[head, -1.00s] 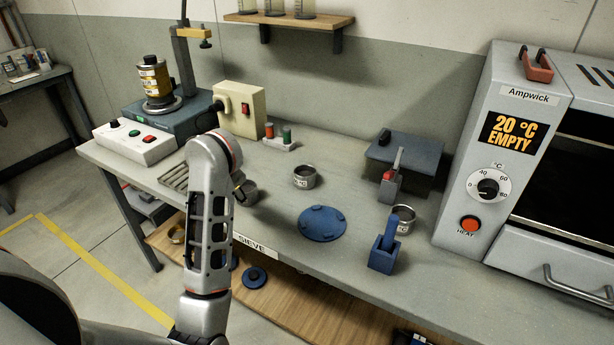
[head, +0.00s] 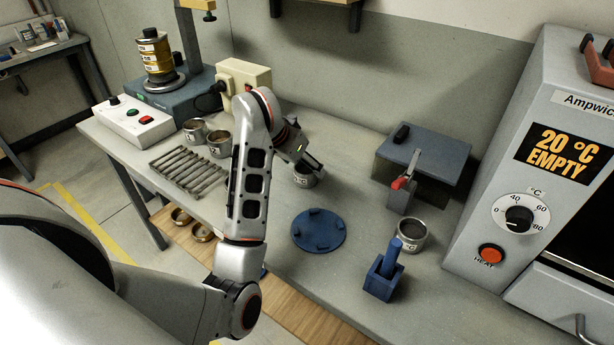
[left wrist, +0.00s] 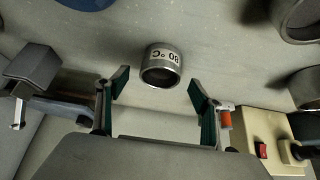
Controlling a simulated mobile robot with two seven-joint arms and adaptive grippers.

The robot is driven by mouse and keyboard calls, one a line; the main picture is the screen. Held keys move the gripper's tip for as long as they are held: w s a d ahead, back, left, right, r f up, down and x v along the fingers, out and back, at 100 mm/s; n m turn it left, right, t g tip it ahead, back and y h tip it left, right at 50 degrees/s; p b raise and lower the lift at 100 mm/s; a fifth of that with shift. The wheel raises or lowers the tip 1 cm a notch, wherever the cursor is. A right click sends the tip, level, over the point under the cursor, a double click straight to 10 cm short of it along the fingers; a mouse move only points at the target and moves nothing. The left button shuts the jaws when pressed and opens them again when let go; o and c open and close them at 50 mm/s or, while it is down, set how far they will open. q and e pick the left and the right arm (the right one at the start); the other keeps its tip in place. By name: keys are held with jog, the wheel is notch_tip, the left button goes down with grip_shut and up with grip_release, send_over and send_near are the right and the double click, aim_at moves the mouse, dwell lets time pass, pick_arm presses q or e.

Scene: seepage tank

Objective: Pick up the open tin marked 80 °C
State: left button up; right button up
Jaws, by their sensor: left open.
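The open metal tin marked 80 °C (left wrist: 162,66) lies ahead of the two fingertips in the left wrist view, its label upside down there and its mouth dark. In the head view this tin (head: 303,179) stands on the bench, partly hidden by my left gripper (head: 312,165). My left gripper (left wrist: 160,84) is open, with its green-padded fingers spread on either side of the tin. It looks apart from the tin, and nothing is between the pads. My right gripper is in neither view.
Other tins stand by a metal rack (head: 187,170) at left, and one tin (head: 411,235) is beside a blue holder (head: 384,275). A blue disc (head: 319,230) lies in front of the marked tin. A cream box (head: 243,82) stands behind my arm. The oven (head: 535,170) is at right.

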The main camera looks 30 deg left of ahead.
aim_at(309, 170)
pick_arm(q)
jog(key=x, duration=0.3)
jog(key=shift+w+f+b, duration=0.15)
jog(key=shift+f+b, duration=0.1)
jog(key=shift+b, duration=0.05)
jog(key=c, duration=1.3)
jog(key=shift+o, duration=0.2)
jog(key=shift+r, duration=0.15)
